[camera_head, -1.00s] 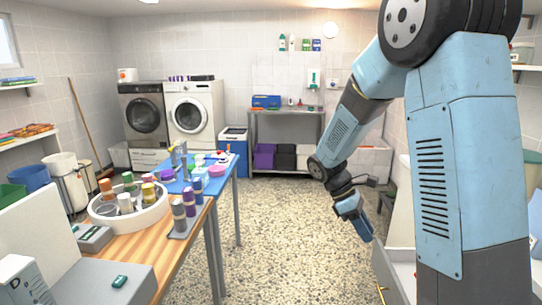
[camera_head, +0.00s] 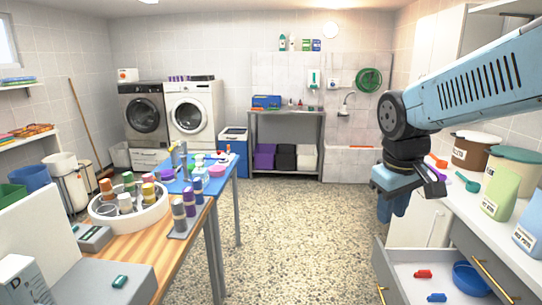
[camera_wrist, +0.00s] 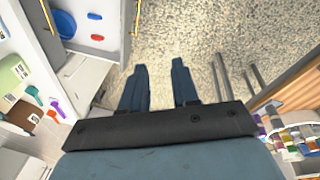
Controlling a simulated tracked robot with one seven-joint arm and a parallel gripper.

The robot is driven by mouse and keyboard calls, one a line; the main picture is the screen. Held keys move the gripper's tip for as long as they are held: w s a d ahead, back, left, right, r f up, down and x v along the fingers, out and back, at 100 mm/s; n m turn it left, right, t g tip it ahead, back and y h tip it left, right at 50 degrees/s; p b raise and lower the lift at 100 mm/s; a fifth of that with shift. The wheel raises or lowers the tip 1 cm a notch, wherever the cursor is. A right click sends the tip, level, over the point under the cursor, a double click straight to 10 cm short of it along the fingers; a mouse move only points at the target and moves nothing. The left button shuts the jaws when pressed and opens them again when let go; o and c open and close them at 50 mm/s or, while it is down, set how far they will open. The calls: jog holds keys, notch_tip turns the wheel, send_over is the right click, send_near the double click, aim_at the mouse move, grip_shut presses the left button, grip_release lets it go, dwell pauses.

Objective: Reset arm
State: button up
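My gripper (camera_head: 396,204) hangs fingers down at the right of the head view, over the floor beside the counter's open drawer. In the wrist view my gripper (camera_wrist: 159,66) has two blue fingers that are apart, with only speckled floor between them. It is open and holds nothing. My upper arm reaches in from the right edge of the head view and covers part of the wall and shelf behind it.
The open drawer (camera_head: 405,270) holds a red item (camera_head: 423,273), a small blue item (camera_head: 436,297) and a blue bowl (camera_head: 470,277). Tubs and bags stand on the counter (camera_head: 450,190) at right. A wooden table (camera_head: 150,245) with bottles stands left. The middle floor (camera_head: 300,230) is clear.

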jog(key=s+a+r+m+t+y, duration=0.1)
jog(key=s+r+m+t, duration=0.2)
jog(key=s, duration=0.3)
jog(key=shift+s+r+m+t, duration=0.15)
jog(key=shift+r+m+t, duration=0.15)
jog(key=shift+m, duration=0.2)
dwell(0.9)
